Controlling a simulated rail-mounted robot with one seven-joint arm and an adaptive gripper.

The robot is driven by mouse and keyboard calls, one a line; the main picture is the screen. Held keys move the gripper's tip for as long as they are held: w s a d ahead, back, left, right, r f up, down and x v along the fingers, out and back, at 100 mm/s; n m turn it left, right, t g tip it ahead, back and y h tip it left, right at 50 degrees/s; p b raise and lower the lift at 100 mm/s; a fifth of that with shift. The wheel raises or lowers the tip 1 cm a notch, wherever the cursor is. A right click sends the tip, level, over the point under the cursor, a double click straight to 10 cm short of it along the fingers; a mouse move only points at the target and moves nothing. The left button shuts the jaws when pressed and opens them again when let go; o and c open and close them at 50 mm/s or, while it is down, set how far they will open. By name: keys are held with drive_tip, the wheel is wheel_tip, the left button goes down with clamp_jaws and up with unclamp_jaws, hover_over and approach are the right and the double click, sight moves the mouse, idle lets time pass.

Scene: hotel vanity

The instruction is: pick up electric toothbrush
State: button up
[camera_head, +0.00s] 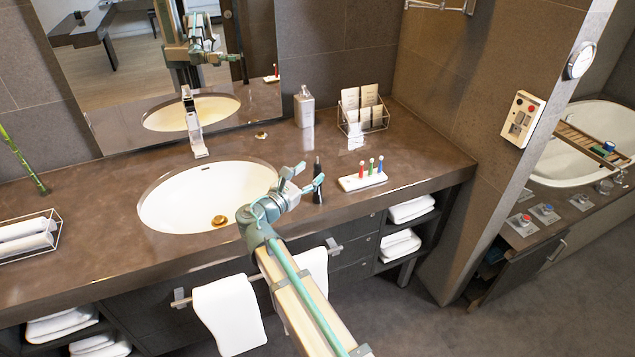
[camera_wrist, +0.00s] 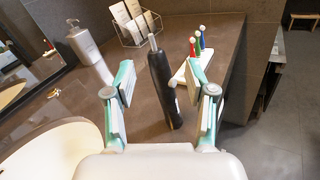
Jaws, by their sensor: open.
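The electric toothbrush (camera_head: 317,183) is a slim black handle standing upright on the brown counter, right of the sink. In the wrist view the toothbrush (camera_wrist: 160,85) has a thin grey tip and stands between and beyond my two fingers. My gripper (camera_head: 300,180) is open and empty, just left of the toothbrush in the head view. In the wrist view my gripper (camera_wrist: 160,95) shows both green and white fingers spread wide, with the toothbrush roughly midway between them. I cannot tell whether the handle is within the fingers' reach.
A white holder (camera_head: 362,181) with red, green and blue brush heads stands just right of the toothbrush. Behind are a soap dispenser (camera_head: 304,107) and a wire rack (camera_head: 362,118) of cards. The sink (camera_head: 190,205) lies left. The counter's front edge is close.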

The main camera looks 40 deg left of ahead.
sight(316, 167)
drive_tip(key=w+p, duration=0.2)
drive_tip(key=w, duration=0.3)
drive_tip(key=shift+a, duration=0.2)
clamp_jaws()
